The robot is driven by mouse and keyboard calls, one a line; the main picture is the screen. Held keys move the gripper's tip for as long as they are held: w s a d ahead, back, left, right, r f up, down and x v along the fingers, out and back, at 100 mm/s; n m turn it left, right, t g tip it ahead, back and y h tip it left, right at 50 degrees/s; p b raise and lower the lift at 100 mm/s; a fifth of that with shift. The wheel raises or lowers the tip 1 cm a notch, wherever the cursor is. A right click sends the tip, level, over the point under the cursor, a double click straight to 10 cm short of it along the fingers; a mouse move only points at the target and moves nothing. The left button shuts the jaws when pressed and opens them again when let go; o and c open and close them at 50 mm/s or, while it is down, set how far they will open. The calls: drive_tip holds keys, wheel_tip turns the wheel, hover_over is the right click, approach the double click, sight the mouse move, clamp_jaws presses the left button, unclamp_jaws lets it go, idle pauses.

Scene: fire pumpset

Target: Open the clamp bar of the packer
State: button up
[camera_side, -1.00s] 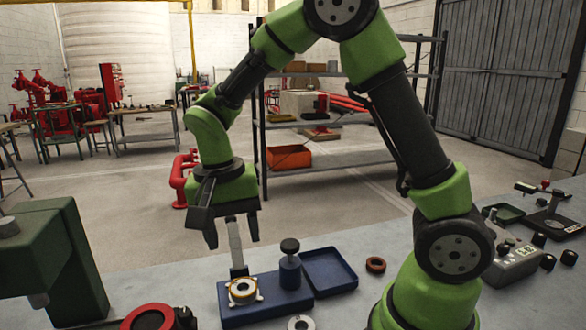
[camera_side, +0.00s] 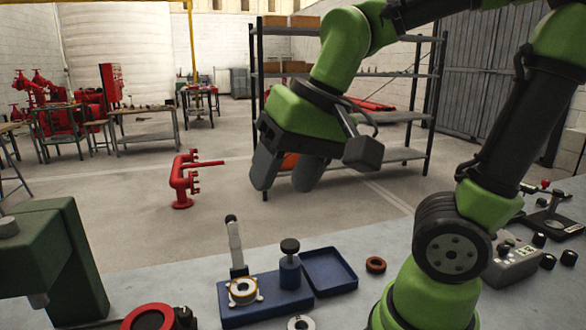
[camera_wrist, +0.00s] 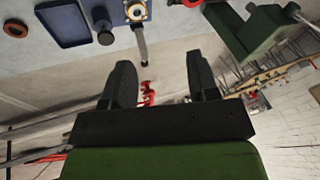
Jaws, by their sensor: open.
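The packer's blue base (camera_side: 265,310) sits on the bench and holds a brass ring (camera_side: 243,289) with pale clips. The grey clamp bar (camera_side: 236,246) stands nearly upright at the base's back left, with a dark tip. In the wrist view the bar (camera_wrist: 142,46) points from the blue base (camera_wrist: 116,14) toward my gripper. My gripper (camera_side: 281,178) is open and empty, above and to the right of the bar in the side view, apart from it. Its two dark fingers (camera_wrist: 160,82) are wide apart in the wrist view.
A dark-knobbed blue post (camera_side: 290,268) stands on the packer base beside a blue tray (camera_side: 329,271). A rust-coloured ring (camera_side: 376,265) lies right of the tray. A green machine (camera_side: 52,262) stands at left, a red ring part (camera_side: 149,318) in front.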

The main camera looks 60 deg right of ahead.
drive_tip(key=shift+s+r+n+t, duration=0.25)
drive_tip(key=shift+s+n+t, duration=0.05)
drive_tip(key=shift+s, duration=0.2)
drive_tip(key=shift+s+a+r+n+t+y, duration=0.15)
drive_tip(key=shift+s+n+t, duration=0.3)
drive_tip(key=shift+s, duration=0.45)
drive_tip(key=shift+s+r+n+t+y, duration=0.2)
drive_tip(key=shift+s+n+t, duration=0.15)
drive_tip(key=shift+s+t, duration=0.35)
